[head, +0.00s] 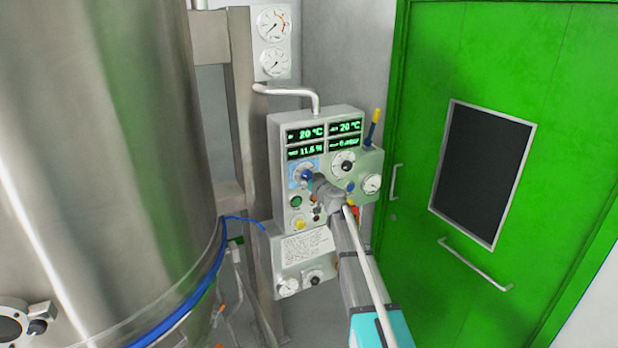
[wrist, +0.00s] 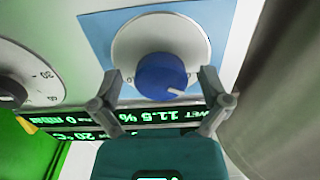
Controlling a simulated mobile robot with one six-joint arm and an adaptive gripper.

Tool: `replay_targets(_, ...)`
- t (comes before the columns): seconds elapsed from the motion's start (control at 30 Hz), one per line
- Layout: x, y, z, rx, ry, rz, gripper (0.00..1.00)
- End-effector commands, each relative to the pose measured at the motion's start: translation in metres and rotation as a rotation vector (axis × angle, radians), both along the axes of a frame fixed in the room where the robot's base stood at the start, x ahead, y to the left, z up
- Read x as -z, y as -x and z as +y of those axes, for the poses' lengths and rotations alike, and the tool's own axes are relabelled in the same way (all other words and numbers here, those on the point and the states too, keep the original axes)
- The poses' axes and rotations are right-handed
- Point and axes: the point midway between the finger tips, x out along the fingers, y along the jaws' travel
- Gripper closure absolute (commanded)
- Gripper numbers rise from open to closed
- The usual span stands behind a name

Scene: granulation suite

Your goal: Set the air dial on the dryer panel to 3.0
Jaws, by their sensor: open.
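The dryer panel (head: 318,124) is a pale grey box with green displays. On it a blue knob (head: 306,175) sits on a round white dial over a light blue plate (head: 293,182). The blue knob also shows in the wrist view (wrist: 158,72); its white mark points to the lower right there. I cannot read a label or scale around it, so I cannot tell its setting. My gripper (head: 314,181) is in front of the panel, by this knob. In the wrist view my gripper (wrist: 161,84) is open, one finger on each side of the knob, with visible gaps.
A black-knobbed dial (head: 345,166) is right of the blue one; its scale (wrist: 37,77) shows 30 in the wrist view. A gauge (head: 371,184), a green button (head: 296,201) and a yellow knob (head: 299,224) are close by. A steel vessel (head: 110,150) stands left, a green door (head: 420,80) right.

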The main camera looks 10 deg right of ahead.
Motion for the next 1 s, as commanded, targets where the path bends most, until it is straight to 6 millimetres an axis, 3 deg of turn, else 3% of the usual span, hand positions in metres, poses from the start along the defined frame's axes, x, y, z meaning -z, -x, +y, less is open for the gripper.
replay_targets(0.07, 0.0000, 0.0002, 0.0002, 0.000, 0.000, 0.000, 0.04)
replay_targets(0.5, 0.0000, 0.0000, 0.0003, 0.000, 0.000, 0.000, 0.85)
replay_targets(0.53, -0.0001, -0.0004, -0.0084, 0.002, 0.000, 0.000, 0.86)
replay_targets(1.0, -0.0001, -0.0005, -0.0030, 0.005, -0.089, 0.028, 0.86)
